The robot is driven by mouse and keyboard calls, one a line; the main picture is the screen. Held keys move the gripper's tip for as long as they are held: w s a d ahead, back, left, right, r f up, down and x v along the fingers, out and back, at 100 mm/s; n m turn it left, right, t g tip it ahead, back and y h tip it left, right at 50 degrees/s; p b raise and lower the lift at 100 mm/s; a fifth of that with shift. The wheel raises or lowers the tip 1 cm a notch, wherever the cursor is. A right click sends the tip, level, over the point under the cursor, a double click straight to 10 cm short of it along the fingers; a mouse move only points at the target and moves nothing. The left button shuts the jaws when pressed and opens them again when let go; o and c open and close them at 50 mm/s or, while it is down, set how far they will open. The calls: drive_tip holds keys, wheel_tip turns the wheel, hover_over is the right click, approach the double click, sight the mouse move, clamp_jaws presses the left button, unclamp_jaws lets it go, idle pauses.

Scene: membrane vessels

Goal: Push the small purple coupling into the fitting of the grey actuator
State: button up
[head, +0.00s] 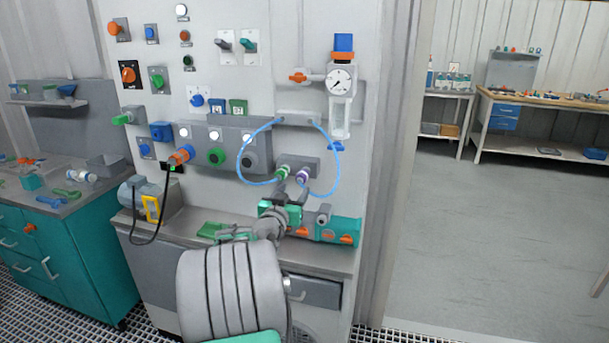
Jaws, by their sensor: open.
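The grey actuator (298,162) is a small block on the front of the upright panel. The small purple coupling (303,175) is at its right fitting, on the end of a blue hose (338,165). A green coupling (282,173) sits to its left. My gripper (291,192) is open, its fingers just below the two couplings. The view is too small to tell whether a finger touches the purple coupling or how deep it sits in the fitting.
The blue hoses loop out from a grey block (298,118) above. A pressure gauge (341,81) hangs at upper right. Knobs and switches cover the panel to the left. A grey counter (160,224) lies below. Open floor (490,240) extends to the right.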

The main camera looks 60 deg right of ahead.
sight(299, 182)
drive_tip(key=shift+d, duration=0.1)
drive_tip(key=d, duration=0.2)
drive_tip(key=w+d, duration=0.1)
drive_tip(key=d, duration=0.5)
drive_tip(key=shift+w+f, duration=0.15)
drive_tip(key=shift+w, duration=0.05)
drive_tip(key=shift+d, duration=0.35)
drive_tip(key=shift+b, duration=0.9)
idle(0.4)
clamp_jaws()
idle(0.7)
drive_tip(key=shift+a, duration=0.1)
idle(0.3)
